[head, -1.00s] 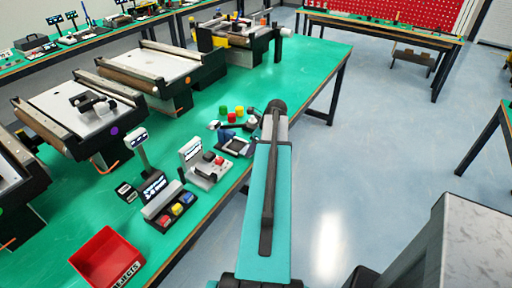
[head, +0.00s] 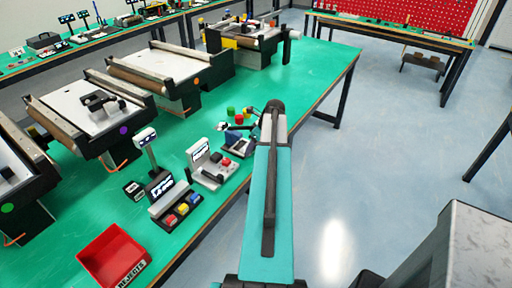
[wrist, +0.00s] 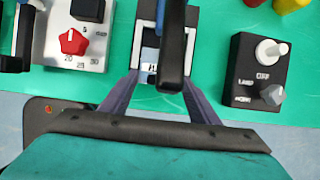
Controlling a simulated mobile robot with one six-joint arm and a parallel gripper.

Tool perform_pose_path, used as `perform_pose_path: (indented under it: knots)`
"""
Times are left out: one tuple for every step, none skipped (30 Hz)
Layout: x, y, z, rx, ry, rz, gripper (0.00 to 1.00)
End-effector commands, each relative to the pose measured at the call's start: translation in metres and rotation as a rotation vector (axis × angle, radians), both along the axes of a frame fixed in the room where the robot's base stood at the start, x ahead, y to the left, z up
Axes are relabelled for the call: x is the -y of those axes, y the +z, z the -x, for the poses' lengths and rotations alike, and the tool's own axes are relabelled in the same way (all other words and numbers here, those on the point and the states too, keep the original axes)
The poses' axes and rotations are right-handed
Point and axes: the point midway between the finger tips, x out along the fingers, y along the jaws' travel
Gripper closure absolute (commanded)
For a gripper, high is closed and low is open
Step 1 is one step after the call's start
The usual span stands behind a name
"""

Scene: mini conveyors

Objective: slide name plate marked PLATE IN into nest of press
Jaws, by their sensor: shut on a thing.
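The press (wrist: 172,42), a dark frame with a dark lever over its middle, is at the top centre of the wrist view. In the head view it seems to be the dark and blue device (head: 238,143) left of my arm. My gripper (wrist: 160,84) has its two grey-purple fingers on either side of the press's near end, shut on the name plate (wrist: 151,68). Only a small pale part of the plate with dark lettering shows beneath the lever. The lever hides the rest, so I cannot tell how far the plate is in the nest.
A pale unit with a red knob (wrist: 73,42) stands left of the press, and a black lamp box (wrist: 257,75) stands right.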

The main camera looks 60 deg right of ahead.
Motion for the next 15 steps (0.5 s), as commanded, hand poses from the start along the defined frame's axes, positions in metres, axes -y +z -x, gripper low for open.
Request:
perform_pose_path:
  knots:
    - [0.0, 0.0, -0.003, 0.0, 0.0, 0.0, 0.66]
    - [0.0, 0.0, -0.004, 0.0, 0.0, 0.0, 0.66]
    - [0.0, 0.0, -0.005, 0.0, 0.0, 0.0, 0.66]
    - [0.001, 0.0, -0.006, 0.0, 0.0, 0.0, 0.66]
    - [0.001, 0.0, -0.007, 0.0, 0.0, 0.0, 0.66]
    - [0.001, 0.0, -0.009, 0.0, 0.0, 0.0, 0.66]
    - [0.001, 0.0, -0.01, 0.0, 0.0, 0.001, 0.66]
    - [0.001, 0.0, -0.011, 0.0, 0.0, 0.001, 0.66]
    - [0.001, 0.0, -0.012, 0.0, 0.0, 0.001, 0.66]
    - [0.001, 0.0, -0.013, 0.0, 0.0, 0.001, 0.66]
    - [0.001, 0.0, -0.014, 0.0, 0.001, 0.001, 0.66]
    - [0.0, 0.0, -0.015, 0.0, 0.001, 0.001, 0.66]
    - [0.001, 0.0, -0.016, 0.0, 0.001, 0.001, 0.66]
    - [0.0, 0.0, -0.016, 0.0, 0.001, 0.001, 0.66]
    - [0.0, -0.001, -0.017, 0.001, 0.001, 0.0, 0.66]
